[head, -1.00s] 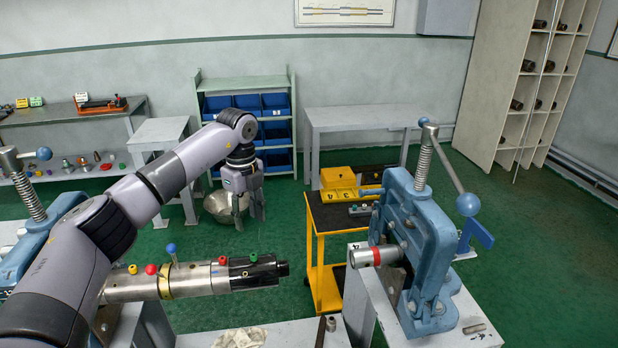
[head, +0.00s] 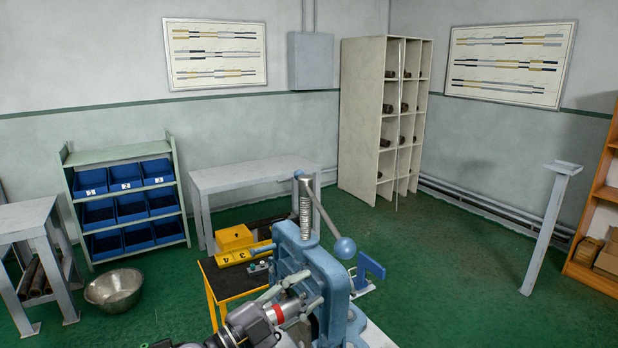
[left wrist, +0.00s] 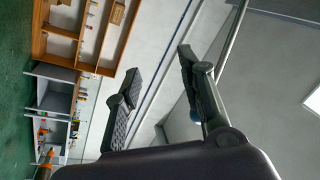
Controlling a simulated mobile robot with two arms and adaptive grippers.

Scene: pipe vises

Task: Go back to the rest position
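My left gripper (head: 308,288) is low in the head view, in front of the blue pipe vise (head: 335,272), and hides part of it. In the left wrist view its two dark fingers (left wrist: 158,72) stand wide apart with nothing between them. It looks raised clear of the bench; I cannot tell its exact distance from the vise. My right gripper is in neither view.
A yellow cart (head: 211,300) stands left of the vise, with a steel bowl (head: 114,290) on the floor. Blue bins (head: 130,207) and a grey table (head: 250,178) line the back. An orange shelf (head: 600,225) and post (head: 545,230) stand right, with open green floor between.

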